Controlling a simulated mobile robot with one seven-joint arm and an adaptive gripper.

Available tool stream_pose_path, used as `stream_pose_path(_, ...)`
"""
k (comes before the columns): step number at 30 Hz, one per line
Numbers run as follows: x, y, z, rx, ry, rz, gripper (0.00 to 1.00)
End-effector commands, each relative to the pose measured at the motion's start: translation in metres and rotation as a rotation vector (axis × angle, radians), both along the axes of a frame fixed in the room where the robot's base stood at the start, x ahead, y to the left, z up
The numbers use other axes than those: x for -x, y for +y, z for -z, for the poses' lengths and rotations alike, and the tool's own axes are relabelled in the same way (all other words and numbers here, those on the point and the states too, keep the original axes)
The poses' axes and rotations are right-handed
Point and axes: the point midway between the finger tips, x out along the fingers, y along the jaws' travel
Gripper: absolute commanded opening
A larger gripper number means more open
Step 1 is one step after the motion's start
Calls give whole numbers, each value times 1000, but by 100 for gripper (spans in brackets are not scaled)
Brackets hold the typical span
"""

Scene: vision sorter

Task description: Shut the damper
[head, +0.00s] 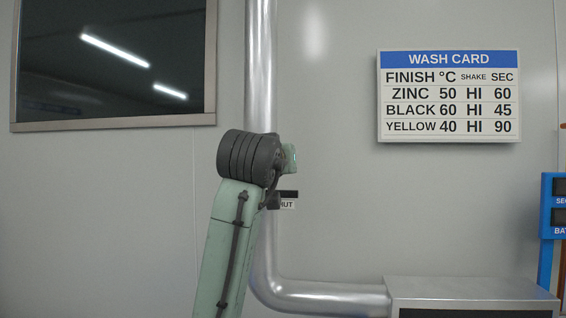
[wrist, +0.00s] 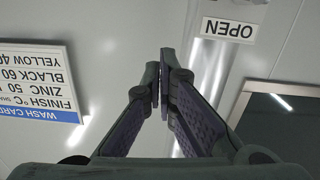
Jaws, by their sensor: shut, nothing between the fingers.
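The silver duct pipe (head: 261,70) runs down the wall and bends right near the floor. In the wrist view, which is upside down, an "OPEN" label (wrist: 229,30) is on the wall by the pipe (wrist: 205,70). My gripper (wrist: 163,75) is shut and empty, its tips apart from that label in the picture.
A wash card (head: 449,96) hangs on the wall to the right and a dark window (head: 112,124) is at upper left. A grey metal box (head: 470,290) stands at lower right, with a blue-framed panel (head: 547,235) at the right edge.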

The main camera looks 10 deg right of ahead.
Motion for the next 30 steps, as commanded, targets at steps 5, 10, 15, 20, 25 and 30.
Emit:
stream_pose_path(5, 47, 16, 4, 1, -10, -1, 0)
stream_pose_path(10, 76, 25, 1, 1, -8, -1, 0)
stream_pose_path(15, 91, 30, -1, 0, -7, 0, 0)
stream_pose_path(20, 94, 31, -2, 1, -6, 0, 0)
stream_pose_path(25, 94, 31, -2, 1, -5, 0, 0)
stream_pose_path(30, 94, 31, -2, 1, -5, 0, 0)
